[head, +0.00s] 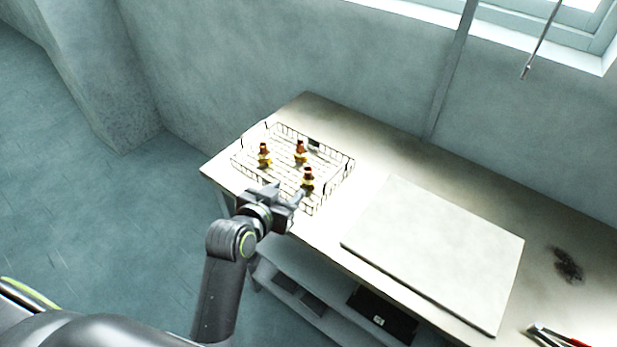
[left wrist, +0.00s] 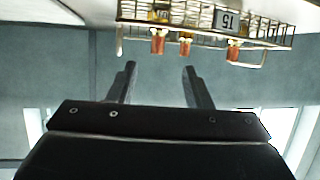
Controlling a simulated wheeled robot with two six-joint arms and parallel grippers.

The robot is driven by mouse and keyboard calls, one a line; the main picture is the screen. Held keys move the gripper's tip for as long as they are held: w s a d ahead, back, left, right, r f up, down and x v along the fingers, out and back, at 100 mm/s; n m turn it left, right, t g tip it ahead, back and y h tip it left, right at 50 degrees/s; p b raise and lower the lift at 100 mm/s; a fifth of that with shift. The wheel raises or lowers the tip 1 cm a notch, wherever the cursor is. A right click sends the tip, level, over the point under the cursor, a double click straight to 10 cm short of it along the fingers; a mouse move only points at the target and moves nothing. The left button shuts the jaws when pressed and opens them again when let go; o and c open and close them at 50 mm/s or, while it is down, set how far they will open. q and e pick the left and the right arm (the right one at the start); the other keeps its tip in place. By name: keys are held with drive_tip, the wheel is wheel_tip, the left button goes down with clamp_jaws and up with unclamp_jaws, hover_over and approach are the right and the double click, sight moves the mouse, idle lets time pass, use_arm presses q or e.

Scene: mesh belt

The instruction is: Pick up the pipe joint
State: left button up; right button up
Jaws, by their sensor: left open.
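Three pipe joints with yellow bodies and reddish-brown tops stand in a wire basket (head: 342,175): one at left (head: 264,155), one at the back (head: 300,152) and one at the front right (head: 308,179). My left gripper (head: 290,193) is open and empty at the basket's near edge, close to the front right joint. In the left wrist view the picture is upside down; the gripper's two fingers (left wrist: 157,84) are apart with nothing between them. The basket (left wrist: 275,32) with the joints' reddish tops (left wrist: 158,42) lies beyond the fingertips. My right gripper is not seen.
The basket stands at the left end of a workbench (head: 375,134) along the wall. A flat pale board (head: 435,250) lies to its right. Farther right are a dark stain (head: 567,264) and a red-handled tool (head: 556,335). A lower shelf holds dark flat items (head: 383,316).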

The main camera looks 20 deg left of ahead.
sight(306, 176)
use_arm(q)
drive_tip(key=p+x, duration=0.1)
drive_tip(key=x, duration=0.5)
drive_tip(key=shift+w+d, duration=0.15)
drive_tip(key=shift+w+f, duration=0.2)
drive_tip(key=shift+w, duration=0.2)
drive_tip(key=shift+p+x, duration=0.7)
drive_tip(key=shift+x, duration=1.1)
drive_tip(key=shift+w+d+f, duration=0.2)
drive_tip(key=shift+w+f, duration=0.3)
drive_tip(key=shift+w, duration=0.15)
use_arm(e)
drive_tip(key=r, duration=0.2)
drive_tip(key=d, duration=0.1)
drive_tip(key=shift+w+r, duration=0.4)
use_arm(q)
drive_tip(key=shift+c, duration=0.2)
clamp_jaws()
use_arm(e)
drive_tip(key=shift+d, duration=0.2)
